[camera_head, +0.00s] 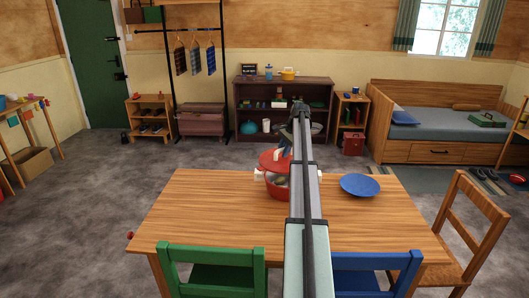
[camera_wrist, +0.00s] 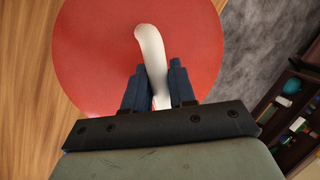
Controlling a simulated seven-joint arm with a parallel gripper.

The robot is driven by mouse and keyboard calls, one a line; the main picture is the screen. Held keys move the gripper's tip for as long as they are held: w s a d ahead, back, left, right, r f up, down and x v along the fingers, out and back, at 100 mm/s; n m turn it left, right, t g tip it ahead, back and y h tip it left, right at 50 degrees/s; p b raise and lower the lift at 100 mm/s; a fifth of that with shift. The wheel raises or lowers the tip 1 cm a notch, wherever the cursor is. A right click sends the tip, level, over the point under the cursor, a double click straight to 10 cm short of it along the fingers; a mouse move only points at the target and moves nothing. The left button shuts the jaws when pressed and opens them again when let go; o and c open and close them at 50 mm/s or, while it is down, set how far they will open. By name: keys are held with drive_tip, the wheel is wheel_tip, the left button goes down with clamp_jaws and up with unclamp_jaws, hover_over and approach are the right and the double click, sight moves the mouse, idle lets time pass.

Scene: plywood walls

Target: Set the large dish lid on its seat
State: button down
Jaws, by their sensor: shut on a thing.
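The large dish lid (camera_wrist: 90,50) is a red disc with a curved white handle (camera_wrist: 152,50). My gripper (camera_wrist: 158,75) is shut on that handle. In the head view the lid (camera_head: 270,160) is partly hidden by my arm. It is held above a red dish (camera_head: 275,193) with pale side handles, which stands on the wooden table. A greyish strip of the dish's inside shows below the lid, so the two look apart there. My arm hides the dish's right part. The wrist view does not show the dish.
A blue plate (camera_head: 360,185) lies on the table (camera_head: 200,215) right of the dish. The table's left part is clear. A green chair (camera_head: 212,255), a blue chair (camera_head: 375,262) and a wooden chair (camera_head: 470,225) stand around it. A dark shelf (camera_head: 310,93) stands behind.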

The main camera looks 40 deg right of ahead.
sight(289, 157)
drive_tip(key=shift+s+d+r, duration=0.15)
drive_tip(key=shift+s+d, duration=0.6)
drive_tip(key=shift+s, duration=0.2)
drive_tip(key=shift+f, duration=1.85)
drive_tip(key=shift+f, duration=0.45)
drive_tip(key=shift+f, duration=0.7)
drive_tip(key=shift+f, duration=0.75)
drive_tip(key=c, duration=0.8)
unclamp_jaws()
drive_tip(key=shift+c, duration=0.2)
